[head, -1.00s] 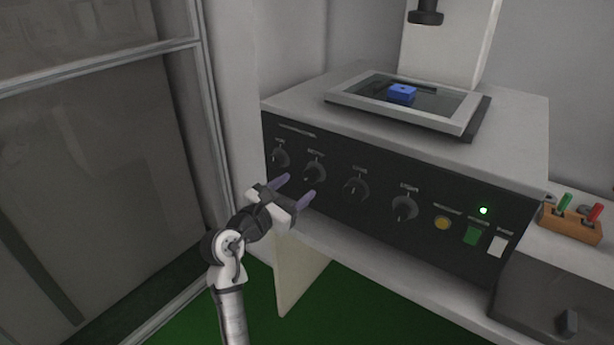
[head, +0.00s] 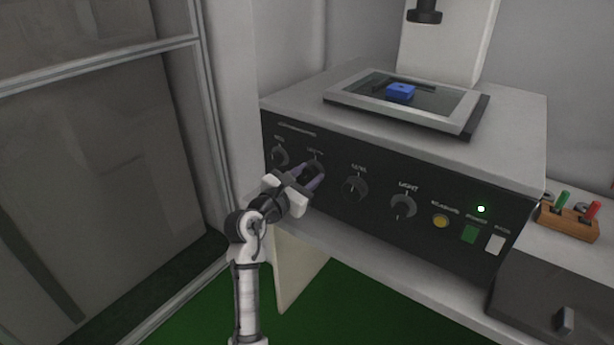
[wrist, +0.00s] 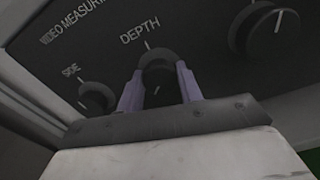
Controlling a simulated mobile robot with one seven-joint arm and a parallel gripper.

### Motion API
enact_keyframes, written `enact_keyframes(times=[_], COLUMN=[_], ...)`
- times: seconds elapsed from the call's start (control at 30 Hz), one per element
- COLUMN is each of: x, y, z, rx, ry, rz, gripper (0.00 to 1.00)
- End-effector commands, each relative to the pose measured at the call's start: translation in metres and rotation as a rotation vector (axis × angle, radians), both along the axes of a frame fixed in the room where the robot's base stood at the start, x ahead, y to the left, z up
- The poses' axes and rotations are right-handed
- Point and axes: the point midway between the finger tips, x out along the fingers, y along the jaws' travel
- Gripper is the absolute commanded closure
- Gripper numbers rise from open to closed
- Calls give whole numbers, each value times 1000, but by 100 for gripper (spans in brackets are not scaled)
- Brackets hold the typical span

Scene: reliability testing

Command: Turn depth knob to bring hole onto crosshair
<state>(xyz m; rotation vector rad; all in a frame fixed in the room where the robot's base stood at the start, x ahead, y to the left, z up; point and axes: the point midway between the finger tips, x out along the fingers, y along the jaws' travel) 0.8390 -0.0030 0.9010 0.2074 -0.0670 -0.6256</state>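The depth knob (wrist: 158,72) is a dark round knob with a white line, under the label DEPTH in the wrist view. In the head view the depth knob (head: 316,166) is partly hidden by my fingers. My gripper (head: 308,174) is open, with one purple finger on each side of the knob. In the wrist view the fingertips of my gripper (wrist: 158,80) flank the knob; I cannot tell whether they touch it. The blue block (head: 401,92) with a hole on top lies on the glass stage (head: 440,102). No crosshair is visible.
The side knob (wrist: 97,97) is left of the depth knob, and a larger level knob (head: 355,188) is to its right.

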Motion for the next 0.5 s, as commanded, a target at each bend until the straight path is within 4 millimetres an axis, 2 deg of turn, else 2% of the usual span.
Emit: enact_keyframes(times=[0.07, 0.5], x=[0, 0], y=[0, -1], z=[0, 1], rx=[0, 80], ry=[0, -57], rz=[0, -2], gripper=[87, 87])
